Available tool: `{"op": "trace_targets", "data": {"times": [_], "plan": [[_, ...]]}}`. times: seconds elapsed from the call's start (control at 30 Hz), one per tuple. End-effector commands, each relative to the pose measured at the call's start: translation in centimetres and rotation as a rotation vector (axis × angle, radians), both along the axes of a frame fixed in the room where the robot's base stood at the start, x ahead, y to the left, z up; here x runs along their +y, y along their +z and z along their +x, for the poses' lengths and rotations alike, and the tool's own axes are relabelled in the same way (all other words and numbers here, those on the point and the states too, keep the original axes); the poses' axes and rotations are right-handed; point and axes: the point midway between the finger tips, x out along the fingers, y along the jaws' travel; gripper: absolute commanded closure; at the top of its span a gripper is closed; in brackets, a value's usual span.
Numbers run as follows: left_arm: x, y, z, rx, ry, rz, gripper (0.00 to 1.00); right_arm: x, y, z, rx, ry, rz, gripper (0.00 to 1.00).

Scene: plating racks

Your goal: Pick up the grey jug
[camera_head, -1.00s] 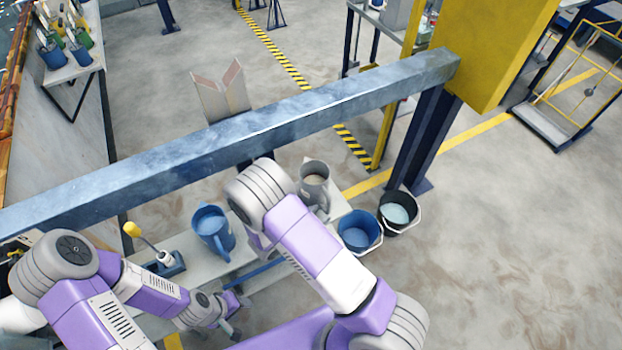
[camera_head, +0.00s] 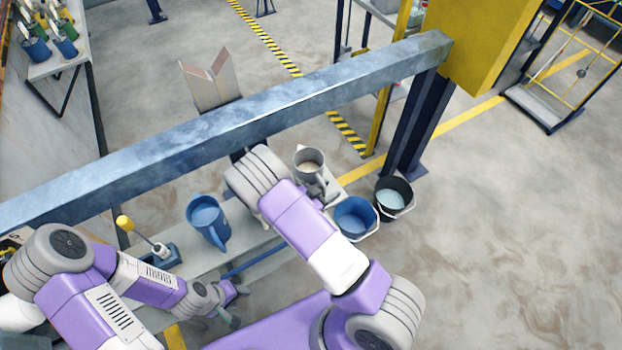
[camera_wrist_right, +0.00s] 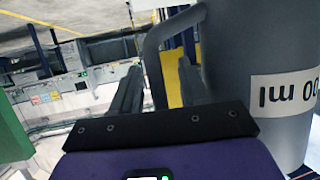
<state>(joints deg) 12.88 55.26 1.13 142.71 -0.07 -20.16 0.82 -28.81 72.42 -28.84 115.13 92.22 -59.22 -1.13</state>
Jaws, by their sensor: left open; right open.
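The grey jug (camera_head: 309,160) stands upright at the right end of the pale bench (camera_head: 250,240) and holds something pale. In the right wrist view its grey wall (camera_wrist_right: 255,45) with a white volume label fills the right side. Its handle (camera_wrist_right: 153,60) runs down between the two fingers of my open right gripper (camera_wrist_right: 158,80); I cannot tell whether they touch it. In the head view my right forearm hides most of this gripper. My left gripper (camera_head: 238,305) is open and empty, low in front of the bench.
A blue jug (camera_head: 207,217) stands left of the grey jug. A blue bucket (camera_head: 355,217) and a black bucket (camera_head: 393,195) are at the right. A blue-grey beam (camera_head: 230,125) crosses above the bench.

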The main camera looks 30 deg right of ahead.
Motion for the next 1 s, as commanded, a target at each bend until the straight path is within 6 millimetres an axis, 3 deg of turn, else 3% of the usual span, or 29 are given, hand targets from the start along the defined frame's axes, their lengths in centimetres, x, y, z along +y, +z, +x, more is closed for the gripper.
{"op": "trace_targets", "data": {"times": [0.03,0.3,0.8,1.0], "plan": [[0.0,0.0,0.0,0.000,0.000,0.000,0.51,0.0,0.0,0.0,0.000,0.000,0.000,0.59],[0.0,0.0,0.0,0.000,0.000,0.000,0.51,0.0,0.0,0.0,0.000,0.000,0.000,1.00],[0.0,0.1,0.0,0.000,0.000,0.000,0.51,0.0,0.3,0.1,-0.003,-0.001,-0.002,1.00],[0.0,0.7,0.0,0.000,0.000,0.000,0.51,0.0,2.9,0.1,-0.007,-0.002,0.000,1.00]]}}
